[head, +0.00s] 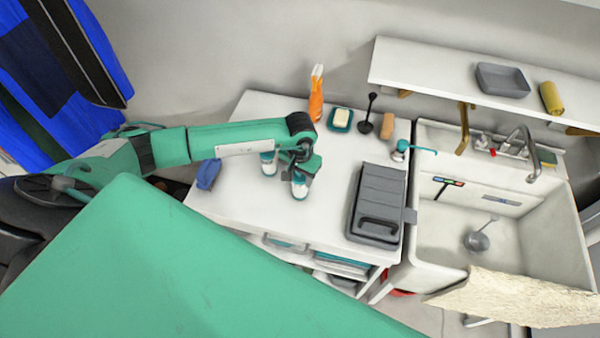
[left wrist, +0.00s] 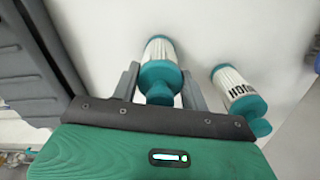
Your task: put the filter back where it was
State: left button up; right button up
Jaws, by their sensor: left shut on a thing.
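A white pleated filter with teal ends (head: 299,188) is between the fingers of my left gripper (head: 299,172), over the front middle of the white counter. In the left wrist view the same filter (left wrist: 160,62) sits between the two grey fingers of the left gripper (left wrist: 160,84), which is shut on it. A second, similar filter (head: 268,163) stands on the counter to the left; it also shows in the left wrist view (left wrist: 238,90), with dark lettering. I cannot tell whether the held filter touches the counter. My right gripper is not in view.
A grey case (head: 378,205) lies right of the gripper, before the sink (head: 440,240). A blue item (head: 208,174) is at the counter's left edge. An orange spray bottle (head: 316,95), soap dish (head: 341,120) and black plunger-like tool (head: 366,126) stand at the back. The front middle counter is clear.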

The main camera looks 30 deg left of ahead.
pick_arm(q)
jog(key=shift+f+b, duration=0.2)
jog(key=shift+b, duration=0.1)
jog(key=o, duration=1.1)
jog(key=shift+r, duration=0.1)
jog(key=shift+c, duration=0.2)
